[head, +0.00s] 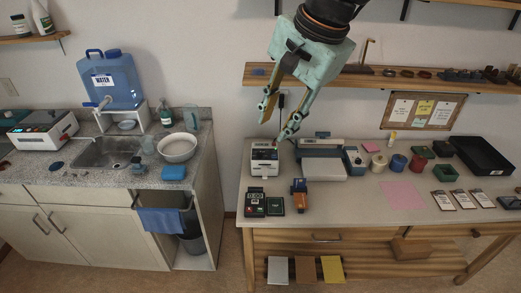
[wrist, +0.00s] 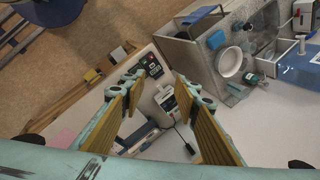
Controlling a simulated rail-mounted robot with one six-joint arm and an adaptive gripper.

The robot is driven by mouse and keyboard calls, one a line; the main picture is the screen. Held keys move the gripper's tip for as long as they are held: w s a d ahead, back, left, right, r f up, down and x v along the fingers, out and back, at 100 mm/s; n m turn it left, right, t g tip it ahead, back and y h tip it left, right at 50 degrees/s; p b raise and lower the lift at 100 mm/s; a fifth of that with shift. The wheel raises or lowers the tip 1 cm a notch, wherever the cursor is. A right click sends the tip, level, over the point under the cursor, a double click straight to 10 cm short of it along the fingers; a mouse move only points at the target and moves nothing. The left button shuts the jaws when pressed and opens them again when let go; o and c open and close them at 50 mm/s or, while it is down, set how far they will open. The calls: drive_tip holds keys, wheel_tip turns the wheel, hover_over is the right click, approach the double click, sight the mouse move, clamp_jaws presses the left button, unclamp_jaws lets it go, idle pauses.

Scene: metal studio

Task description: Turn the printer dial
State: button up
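A small white machine with a dark front panel (head: 264,157), which looks like the printer, stands at the left end of the workbench. Its dial is too small to make out. In the wrist view the white machine (wrist: 165,100) shows between my fingers and beyond them. My gripper (head: 277,122) points down, open and empty, in front of the wall. In the head view its fingertips appear just above the machine's top; I cannot tell the exact gap. In the wrist view my gripper (wrist: 158,84) has its two yellow-padded fingers well apart.
A larger grey-white device (head: 322,160) stands right of the machine. A dark keypad unit (head: 255,202) and an orange-and-blue item (head: 299,194) lie in front. A wooden shelf (head: 350,80) runs along the wall behind my gripper. A black tray (head: 483,157) is at far right.

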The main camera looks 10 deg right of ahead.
drive_tip(key=w+f+m+p, duration=0.2)
drive_tip(key=w+f+m, duration=0.25)
drive_tip(key=w, duration=0.65)
drive_tip(key=m+p, duration=0.4)
drive_tip(key=m, duration=1.1)
hover_over(260, 153)
drive_tip(key=s+d, duration=0.3)
drive_tip(key=s, duration=0.2)
wheel_tip(260, 153, down, 22)
drive_tip(key=shift+s, duration=0.15)
drive_tip(key=shift+a, duration=0.1)
drive_tip(key=shift+b+x, duration=1.35)
drive_tip(key=shift+x, duration=5.4)
drive_tip(key=shift+c, duration=0.7)
drive_tip(key=c, duration=0.7)
